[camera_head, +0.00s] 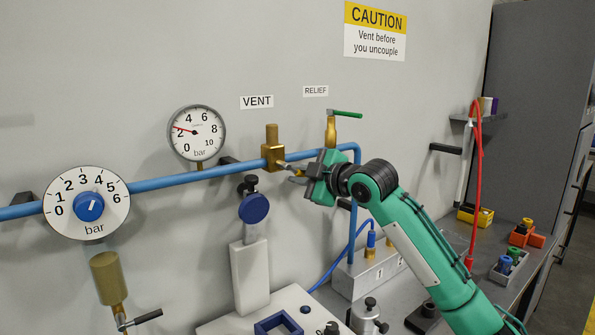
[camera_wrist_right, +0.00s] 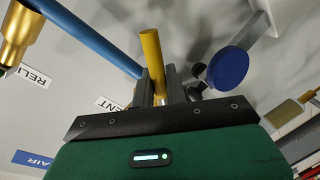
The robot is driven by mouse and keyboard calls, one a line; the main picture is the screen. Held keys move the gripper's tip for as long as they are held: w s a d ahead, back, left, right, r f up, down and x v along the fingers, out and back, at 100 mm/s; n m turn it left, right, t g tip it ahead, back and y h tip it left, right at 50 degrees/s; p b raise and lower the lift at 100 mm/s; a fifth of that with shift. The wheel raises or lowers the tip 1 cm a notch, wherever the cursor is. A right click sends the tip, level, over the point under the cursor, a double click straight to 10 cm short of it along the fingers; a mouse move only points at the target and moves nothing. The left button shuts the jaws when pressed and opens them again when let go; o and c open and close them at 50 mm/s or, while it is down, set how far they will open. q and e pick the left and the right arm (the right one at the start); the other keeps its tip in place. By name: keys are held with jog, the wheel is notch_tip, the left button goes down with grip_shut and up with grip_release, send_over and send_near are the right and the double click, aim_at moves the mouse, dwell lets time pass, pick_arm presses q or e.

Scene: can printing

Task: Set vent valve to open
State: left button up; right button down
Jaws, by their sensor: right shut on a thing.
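The vent valve (camera_head: 272,152) is a brass block with an upright round stem on the blue pipe, below the VENT label (camera_head: 256,102). My right gripper (camera_head: 293,176) reaches it from the right, just below the pipe. In the right wrist view, the two dark fingers of my right gripper (camera_wrist_right: 158,88) are closed around a yellow-brass part of the vent valve (camera_wrist_right: 151,55). The contact is partly hidden, and I cannot tell the valve's setting. My left gripper is out of view.
The relief valve (camera_head: 331,131) with a green lever stands close above my right gripper. A round gauge (camera_head: 197,133) has its red needle near 2. A numbered dial (camera_head: 87,204) and a blue disc (camera_head: 254,208) lie to the left. A grey socket block (camera_head: 368,272) stands below.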

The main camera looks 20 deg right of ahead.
jog(key=r+n+p, duration=0.1)
jog(key=n+h+p, duration=0.1)
jog(key=n+p, duration=0.1)
jog(key=shift+w+d+r, duration=0.1)
jog(key=shift+d+r, duration=0.2)
jog(key=shift+r, duration=0.05)
jog(key=shift+r+n+h+p, duration=0.2)
jog(key=shift+n+p, duration=0.45)
jog(key=shift+p, duration=0.1)
jog(key=shift+r+n+h+p, duration=0.2)
jog(key=shift+n+p, duration=0.45)
jog(key=shift+p, duration=0.05)
jog(key=c, duration=1.5)
grip_release()
